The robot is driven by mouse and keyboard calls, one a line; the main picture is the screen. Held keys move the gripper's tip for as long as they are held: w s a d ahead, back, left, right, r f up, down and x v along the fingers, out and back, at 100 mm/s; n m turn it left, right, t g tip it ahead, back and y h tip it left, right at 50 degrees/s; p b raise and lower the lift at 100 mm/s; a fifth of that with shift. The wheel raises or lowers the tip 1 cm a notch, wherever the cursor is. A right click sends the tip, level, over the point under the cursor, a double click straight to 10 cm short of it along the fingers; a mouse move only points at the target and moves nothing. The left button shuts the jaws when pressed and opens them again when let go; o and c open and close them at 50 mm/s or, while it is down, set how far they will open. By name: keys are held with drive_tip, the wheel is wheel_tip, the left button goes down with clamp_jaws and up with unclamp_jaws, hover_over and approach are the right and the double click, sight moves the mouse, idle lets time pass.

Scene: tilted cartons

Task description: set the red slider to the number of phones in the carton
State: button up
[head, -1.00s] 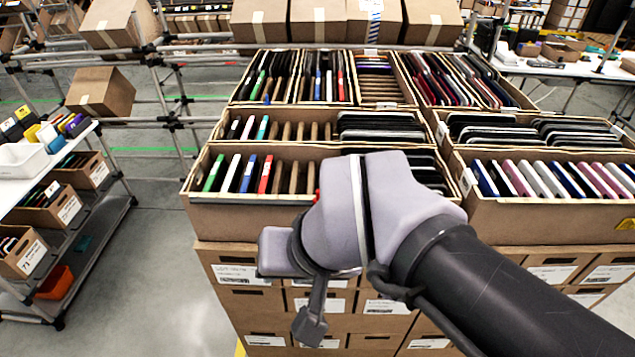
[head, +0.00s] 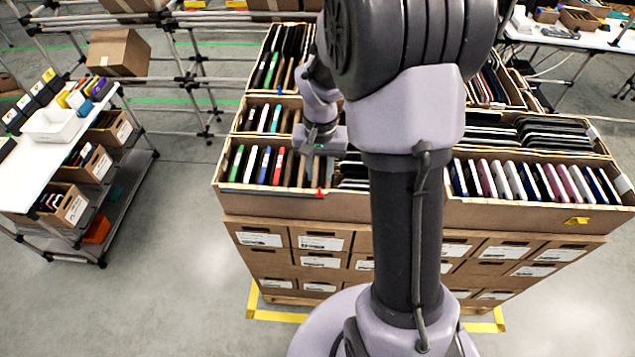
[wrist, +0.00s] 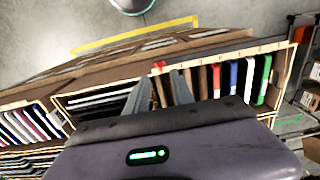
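The red slider (head: 320,193) sits on the front rim of the front-left carton (head: 270,203). It also shows in the wrist view (wrist: 158,66), on the carton's edge. In that carton's left part stand green, white, blue and red phones (head: 264,164), with brown dividers to their right. Dark flat items lie farther right, partly hidden behind my arm. My gripper (head: 320,152) is above the carton, behind the slider in the head view. In the wrist view, my gripper (wrist: 158,92) has its two fingers apart, with the slider beyond the gap and nothing seen held.
A front-right carton (head: 530,213) holds a row of phones and has a yellow tab (head: 577,220) on its front. More filled cartons stand behind. A shelf cart (head: 70,190) is at the left. The floor between is clear.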

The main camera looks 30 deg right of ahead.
sight(320, 188)
wheel_tip(320, 188, down, 6)
drive_tip(key=shift+f, duration=0.1)
drive_tip(key=shift+c, duration=0.2)
clamp_jaws()
drive_tip(key=shift+a, duration=0.1)
idle(1.2)
